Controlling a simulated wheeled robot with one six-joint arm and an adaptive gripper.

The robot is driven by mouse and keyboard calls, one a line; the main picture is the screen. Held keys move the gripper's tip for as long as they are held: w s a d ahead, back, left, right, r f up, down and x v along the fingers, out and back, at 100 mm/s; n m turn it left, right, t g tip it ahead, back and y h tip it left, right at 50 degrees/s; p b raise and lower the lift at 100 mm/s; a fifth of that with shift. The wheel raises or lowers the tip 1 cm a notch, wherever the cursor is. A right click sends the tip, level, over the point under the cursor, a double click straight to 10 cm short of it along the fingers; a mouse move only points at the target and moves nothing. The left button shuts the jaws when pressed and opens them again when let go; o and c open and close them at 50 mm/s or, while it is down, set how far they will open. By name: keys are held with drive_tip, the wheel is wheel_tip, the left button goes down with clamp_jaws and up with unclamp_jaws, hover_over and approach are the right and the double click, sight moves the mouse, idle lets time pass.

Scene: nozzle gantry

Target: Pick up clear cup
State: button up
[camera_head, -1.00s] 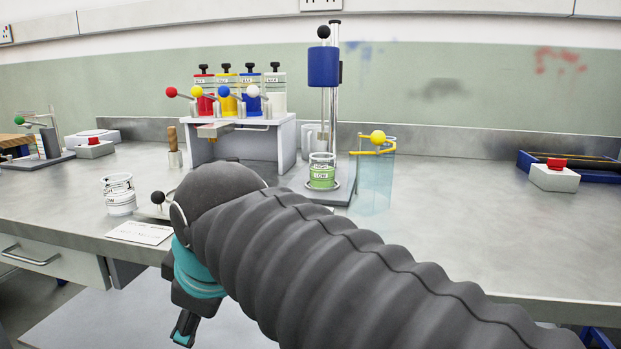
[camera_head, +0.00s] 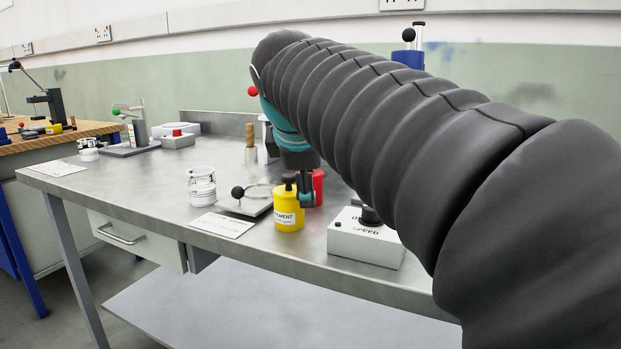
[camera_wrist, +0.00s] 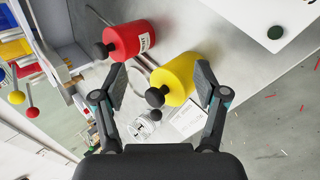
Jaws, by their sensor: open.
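The clear cup (camera_head: 201,187) stands upright on the grey bench, left of centre in the head view. It has dark print and whitish lower part. In the wrist view it (camera_wrist: 142,128) shows small, near the left finger. My gripper (camera_head: 298,188) hangs right of the cup, over a yellow labelled container (camera_head: 289,207). In the wrist view my gripper (camera_wrist: 162,78) is open, with the yellow container (camera_wrist: 176,79) showing between and beyond its fingers. I cannot tell whether it touches the container. My arm hides much of the bench's right side.
A ring stand with a black knob (camera_head: 247,197) is between cup and yellow container. A red container (camera_head: 317,188) is close behind my gripper. A white speed box (camera_head: 366,238) is on the right, a paper card (camera_head: 222,225) at the front edge.

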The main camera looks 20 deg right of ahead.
drive_tip(key=w+d+g+h, duration=0.1)
drive_tip(key=d, duration=0.2)
drive_tip(key=w+d+f+n+g+h+b, duration=0.1)
drive_tip(key=d, duration=0.2)
drive_tip(key=w+d+f+g+h, duration=0.1)
drive_tip(key=d+h, duration=0.1)
drive_tip(key=d, duration=0.1)
drive_tip(key=shift+w+d+n+g+b, duration=0.15)
drive_tip(key=shift+d+n+g+b, duration=0.15)
drive_tip(key=shift+d+n, duration=0.1)
drive_tip(key=d+g+h, duration=0.1)
drive_tip(key=d, duration=0.2)
drive_tip(key=w+d+n+g+h+b, duration=0.1)
drive_tip(key=d+g+h, duration=0.2)
drive_tip(key=d, duration=0.2)
drive_tip(key=shift+w+d+r+g+h, duration=0.3)
drive_tip(key=shift+w+r, duration=0.1)
drive_tip(key=shift+d+r+n+g+b, duration=0.1)
drive_tip(key=shift+d+n+g+b, duration=0.25)
drive_tip(key=shift+d, duration=0.25)
drive_tip(key=shift+h, duration=0.3)
drive_tip(key=b+x, duration=0.1)
drive_tip(key=x, duration=0.6)
drive_tip(key=shift+w+d, duration=0.1)
drive_tip(key=shift+d, duration=0.05)
drive_tip(key=c, duration=1.1)
